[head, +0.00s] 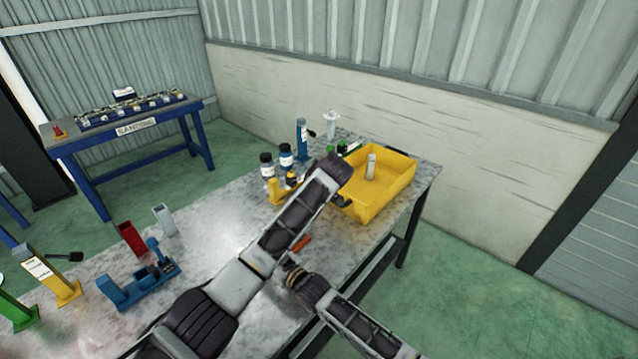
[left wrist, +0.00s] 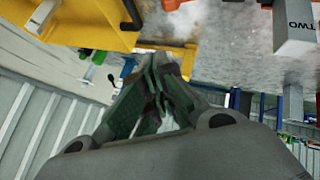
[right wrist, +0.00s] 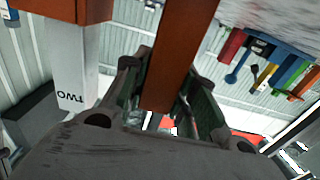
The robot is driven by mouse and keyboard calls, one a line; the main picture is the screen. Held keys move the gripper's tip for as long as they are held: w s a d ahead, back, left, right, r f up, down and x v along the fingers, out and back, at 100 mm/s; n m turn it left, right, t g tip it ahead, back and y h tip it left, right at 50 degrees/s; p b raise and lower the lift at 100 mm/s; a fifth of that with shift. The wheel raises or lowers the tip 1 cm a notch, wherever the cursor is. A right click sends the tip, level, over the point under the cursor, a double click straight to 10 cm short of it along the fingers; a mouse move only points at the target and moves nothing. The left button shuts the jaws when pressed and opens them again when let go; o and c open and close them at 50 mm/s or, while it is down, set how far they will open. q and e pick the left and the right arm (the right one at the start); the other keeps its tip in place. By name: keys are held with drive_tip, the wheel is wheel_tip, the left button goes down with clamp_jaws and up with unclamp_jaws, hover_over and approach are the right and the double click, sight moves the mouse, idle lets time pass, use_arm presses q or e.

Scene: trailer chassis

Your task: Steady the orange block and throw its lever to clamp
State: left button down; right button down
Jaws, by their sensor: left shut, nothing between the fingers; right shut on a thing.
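An orange block (head: 301,243) shows in part in the head view, in the gap between my two arms on the table. In the right wrist view, an orange bar (right wrist: 172,45) runs between the fingers of my right gripper (right wrist: 165,100), which is shut on it. Beside it, a grey piece marked TWO (right wrist: 75,70) has an orange part above it. I cannot make out the orange block's lever.
Blue (head: 140,288), red (head: 132,238), yellow (head: 60,288) and green (head: 15,308) fixtures stand at left. The table's middle left is clear.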

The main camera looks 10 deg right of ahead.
use_arm(q)
drive_tip(key=shift+d+v, duration=0.2)
drive_tip(key=shift+v, duration=1.5)
drive_tip(key=shift+w+r, duration=0.1)
drive_tip(key=shift+w, duration=0.05)
use_arm(e)
drive_tip(key=c, duration=0.8)
unclamp_jaws()
drive_tip(key=shift+p+v, duration=1.65)
drive_tip(key=shift+v, duration=1)
use_arm(q)
drive_tip(key=shift+r+p, duration=0.4)
drive_tip(key=shift+r, duration=1.65)
use_arm(e)
drive_tip(key=shift+v, duration=1.35)
